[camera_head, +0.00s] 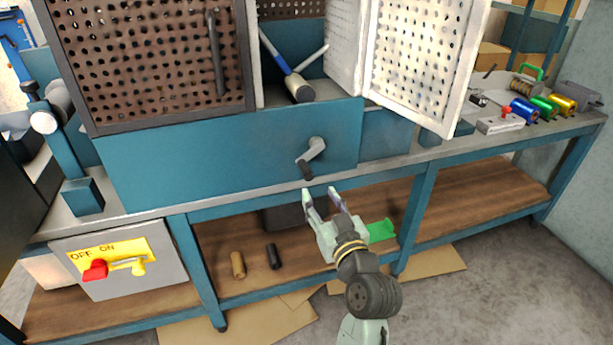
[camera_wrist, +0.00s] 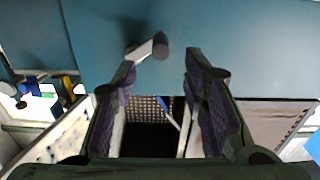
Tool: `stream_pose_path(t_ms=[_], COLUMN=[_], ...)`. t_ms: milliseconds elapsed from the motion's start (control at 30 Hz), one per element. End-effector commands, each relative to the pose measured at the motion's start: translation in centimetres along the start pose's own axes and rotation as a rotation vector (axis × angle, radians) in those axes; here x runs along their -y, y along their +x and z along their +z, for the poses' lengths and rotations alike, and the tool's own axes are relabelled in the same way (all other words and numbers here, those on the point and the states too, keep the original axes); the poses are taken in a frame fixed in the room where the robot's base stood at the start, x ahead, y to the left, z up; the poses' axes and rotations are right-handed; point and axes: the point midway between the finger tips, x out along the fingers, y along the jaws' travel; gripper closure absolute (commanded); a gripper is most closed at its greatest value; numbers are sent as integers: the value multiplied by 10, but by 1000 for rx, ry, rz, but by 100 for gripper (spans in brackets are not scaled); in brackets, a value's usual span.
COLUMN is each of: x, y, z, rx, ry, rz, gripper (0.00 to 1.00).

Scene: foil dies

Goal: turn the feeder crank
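A perforated brown door (camera_head: 150,60) and an open white perforated door (camera_head: 424,50) are above the crank. A red and yellow OFF/ON switch box (camera_head: 120,262) hangs at lower left. Colored foil rolls (camera_head: 543,107) lie on the bench at right. The wooden lower shelf (camera_head: 222,250) is below.

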Motion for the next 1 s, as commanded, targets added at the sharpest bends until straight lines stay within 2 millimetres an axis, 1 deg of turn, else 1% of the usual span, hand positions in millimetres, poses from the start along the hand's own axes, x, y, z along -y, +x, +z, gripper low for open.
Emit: stream_pose_path(t_ms=[167, 400, 500, 600, 700, 1000], x=[2, 2, 1, 1, 1, 1], y=[26, 73, 87, 98, 103, 105], z=[-4, -5, -4, -3, -3, -2], rx=[-2, -3, -3, -3, -3, -3], ry=[2, 3, 1, 1, 0, -1], rz=[-4, -3, -1, -1, -1, 0], gripper=[60, 60, 60, 60, 60, 60])
